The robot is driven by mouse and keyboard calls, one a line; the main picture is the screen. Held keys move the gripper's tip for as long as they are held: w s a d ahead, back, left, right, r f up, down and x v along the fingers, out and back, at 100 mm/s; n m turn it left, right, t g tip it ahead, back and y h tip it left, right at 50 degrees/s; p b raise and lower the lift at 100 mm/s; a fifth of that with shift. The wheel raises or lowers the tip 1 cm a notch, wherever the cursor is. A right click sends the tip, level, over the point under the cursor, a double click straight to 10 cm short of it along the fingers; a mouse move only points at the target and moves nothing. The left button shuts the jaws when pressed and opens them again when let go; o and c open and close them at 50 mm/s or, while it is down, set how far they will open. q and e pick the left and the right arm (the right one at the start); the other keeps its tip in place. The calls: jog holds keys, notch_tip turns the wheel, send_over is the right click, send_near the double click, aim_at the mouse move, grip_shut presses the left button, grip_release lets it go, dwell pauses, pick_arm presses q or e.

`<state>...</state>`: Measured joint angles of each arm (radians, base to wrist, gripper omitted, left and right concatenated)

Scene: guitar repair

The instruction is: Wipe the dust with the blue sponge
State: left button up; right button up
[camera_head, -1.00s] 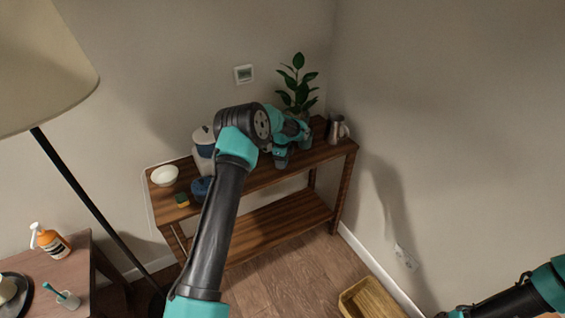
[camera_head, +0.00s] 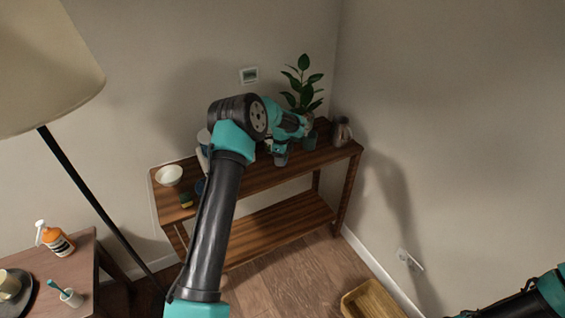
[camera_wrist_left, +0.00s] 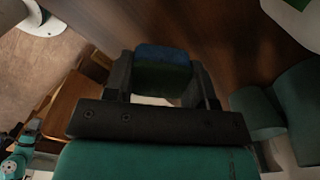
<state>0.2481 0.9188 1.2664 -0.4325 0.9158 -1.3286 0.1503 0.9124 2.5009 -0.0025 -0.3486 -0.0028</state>
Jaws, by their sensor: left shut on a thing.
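My left gripper (camera_head: 281,158) is over the wooden shelf's top, in front of the potted plant. In the left wrist view, the left gripper (camera_wrist_left: 163,88) is shut on the blue sponge (camera_wrist_left: 163,53), which has a blue upper part and a dark green lower part. It is over the dark brown wood; I cannot tell whether it touches. In the head view the sponge cannot be made out at the gripper. I cannot make out any dust. Only part of my right arm shows at the lower right; its gripper is out of view.
The wooden shelf (camera_head: 252,178) holds a white bowl (camera_head: 169,175), a yellow-green sponge (camera_head: 187,201), a plant (camera_head: 303,82) and a metal jug (camera_head: 341,131). A blue item and a pale container are mostly behind my left arm. A lamp and side table stand left; a wooden box (camera_head: 372,300) is on the floor.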

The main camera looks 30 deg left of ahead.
pick_arm(q)
jog(key=shift+r, duration=2.45)
jog(key=shift+d, duration=0.1)
